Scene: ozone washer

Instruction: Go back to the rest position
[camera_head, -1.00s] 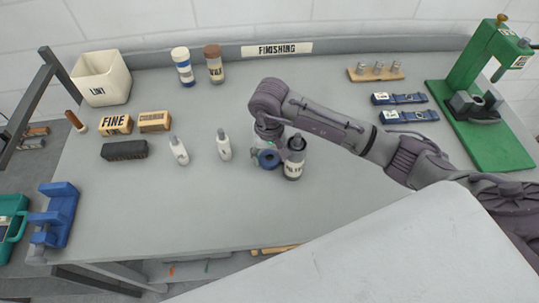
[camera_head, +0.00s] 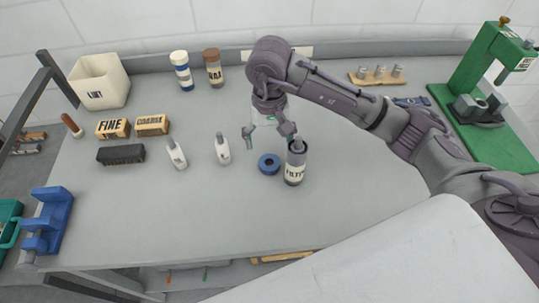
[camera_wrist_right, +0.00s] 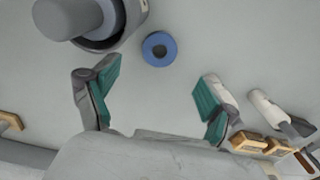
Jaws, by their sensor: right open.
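My right gripper (camera_head: 268,134) is open and empty above the middle of the table. In the right wrist view its two green-padded fingers (camera_wrist_right: 155,105) are spread apart with nothing between them. A small blue ring (camera_head: 269,164) lies flat on the table just below the gripper; it also shows in the right wrist view (camera_wrist_right: 159,48). My left gripper is not in view.
Brushes and blocks (camera_head: 121,154), a LINT bin (camera_head: 99,84) and two jars (camera_head: 213,68) are farther left and back. A green press (camera_head: 488,100) stands at right. The table (camera_head: 230,215) front is clear.

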